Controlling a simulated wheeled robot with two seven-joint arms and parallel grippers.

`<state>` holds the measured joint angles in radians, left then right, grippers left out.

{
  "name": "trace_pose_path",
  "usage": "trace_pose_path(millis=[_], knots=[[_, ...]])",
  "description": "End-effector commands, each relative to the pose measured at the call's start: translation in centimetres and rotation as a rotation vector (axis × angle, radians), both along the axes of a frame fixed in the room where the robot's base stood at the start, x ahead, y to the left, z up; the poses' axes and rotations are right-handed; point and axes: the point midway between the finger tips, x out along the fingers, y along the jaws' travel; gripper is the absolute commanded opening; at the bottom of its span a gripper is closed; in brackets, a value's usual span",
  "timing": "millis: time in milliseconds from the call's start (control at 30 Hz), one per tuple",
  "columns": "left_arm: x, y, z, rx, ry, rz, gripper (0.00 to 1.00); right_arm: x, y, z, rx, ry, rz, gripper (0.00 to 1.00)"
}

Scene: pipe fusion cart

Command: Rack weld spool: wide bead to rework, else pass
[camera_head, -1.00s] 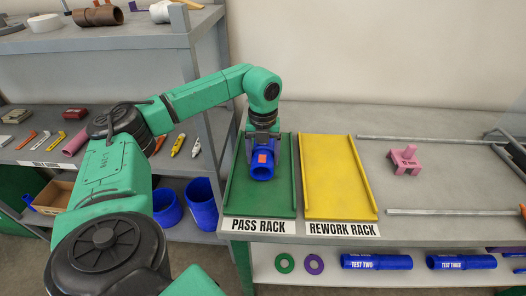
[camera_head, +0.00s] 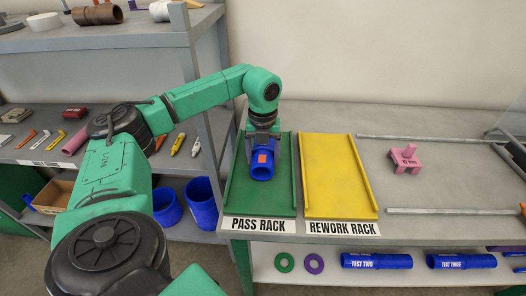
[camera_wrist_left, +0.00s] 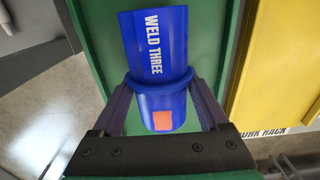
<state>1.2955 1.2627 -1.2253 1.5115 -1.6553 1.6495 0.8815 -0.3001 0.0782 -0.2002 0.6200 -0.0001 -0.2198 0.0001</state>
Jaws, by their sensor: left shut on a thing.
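A blue pipe spool (camera_head: 262,165) is in the jaws of my left gripper (camera_head: 263,137), at the green pass rack (camera_head: 245,198). In the left wrist view the spool (camera_wrist_left: 148,42) reads "WELD THREE", has an orange square near one end and a raised blue bead ring around its middle. My left gripper (camera_wrist_left: 163,90) is shut on it, one finger on each side near the bead. I cannot tell whether the spool touches the rack floor. The yellow rework rack (camera_head: 335,180) stands empty to the right. My right gripper is not in view.
A pink block with a post (camera_head: 405,158) lies between two metal rails on the right of the bench. Blue pipes marked "TEST TWO" (camera_head: 376,261) and "TEST THREE" (camera_head: 460,262) lie on the lower shelf. Grey shelving (camera_head: 190,60) stands on the left.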

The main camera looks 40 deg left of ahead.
Motion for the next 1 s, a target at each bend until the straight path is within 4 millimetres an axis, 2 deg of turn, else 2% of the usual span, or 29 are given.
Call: trace_pose_path(millis=[433,467,500,833,933,1000], knots=[[0.0,0.0,-0.2,-0.001,-0.001,0.0,0.14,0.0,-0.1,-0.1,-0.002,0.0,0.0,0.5],[0.0,0.0,-0.2,-0.001,-0.001,0.0,0.85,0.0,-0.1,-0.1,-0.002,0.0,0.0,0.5],[0.0,0.0,-0.2,-0.001,-0.001,0.0,1.0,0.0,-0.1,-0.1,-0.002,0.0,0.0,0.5],[0.1,0.0,0.4,0.0,-0.003,0.0,1.0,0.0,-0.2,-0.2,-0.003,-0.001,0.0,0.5],[0.1,0.0,2.1,-0.001,-0.004,-0.001,1.0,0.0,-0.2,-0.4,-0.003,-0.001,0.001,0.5],[0.2,-0.1,4.0,-0.002,-0.006,-0.002,1.0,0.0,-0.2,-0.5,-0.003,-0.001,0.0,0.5]])
